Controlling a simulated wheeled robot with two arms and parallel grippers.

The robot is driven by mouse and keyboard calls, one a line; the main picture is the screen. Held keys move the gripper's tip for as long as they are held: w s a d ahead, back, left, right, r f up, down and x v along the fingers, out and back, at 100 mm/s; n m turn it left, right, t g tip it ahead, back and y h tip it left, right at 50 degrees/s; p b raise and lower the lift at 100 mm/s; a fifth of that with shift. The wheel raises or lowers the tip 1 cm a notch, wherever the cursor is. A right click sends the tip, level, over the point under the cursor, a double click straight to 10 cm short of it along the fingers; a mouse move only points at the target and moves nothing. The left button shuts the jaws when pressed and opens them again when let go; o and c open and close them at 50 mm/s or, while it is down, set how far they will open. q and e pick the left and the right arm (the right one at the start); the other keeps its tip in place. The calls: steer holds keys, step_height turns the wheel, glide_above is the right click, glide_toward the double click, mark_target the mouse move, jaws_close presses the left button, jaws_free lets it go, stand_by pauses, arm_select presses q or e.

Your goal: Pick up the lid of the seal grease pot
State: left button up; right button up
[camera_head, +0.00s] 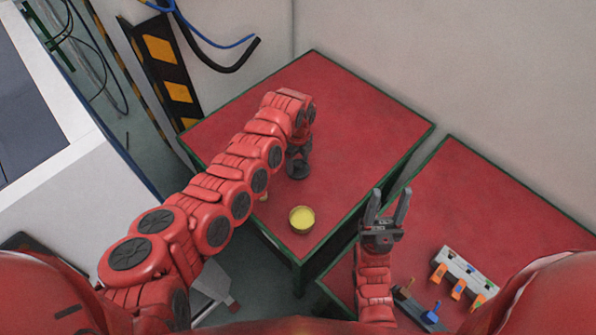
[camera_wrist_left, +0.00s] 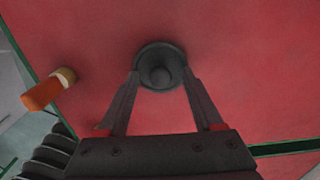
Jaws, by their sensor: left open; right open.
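The lid (camera_wrist_left: 160,52) is a dark grey disc with a round knob in its middle. It lies on the red table top. In the head view the lid (camera_head: 297,173) is partly hidden by my left gripper (camera_head: 299,155). In the left wrist view the open fingers of my left gripper (camera_wrist_left: 161,76) reach to either side of the knob, apart from it; their exact height above the lid is hard to tell. The pot (camera_head: 302,219) stands uncovered with yellow grease inside, near the table's front corner. My right gripper (camera_head: 390,205) is open and empty over the right-hand table.
A brush with an orange handle (camera_wrist_left: 48,90) lies near the lid. The left table (camera_head: 350,105) is clear towards the back. Walls stand behind.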

arm_select(q)
steer(key=shift+r, duration=0.1)
jaws_close()
stand_by(0.5)
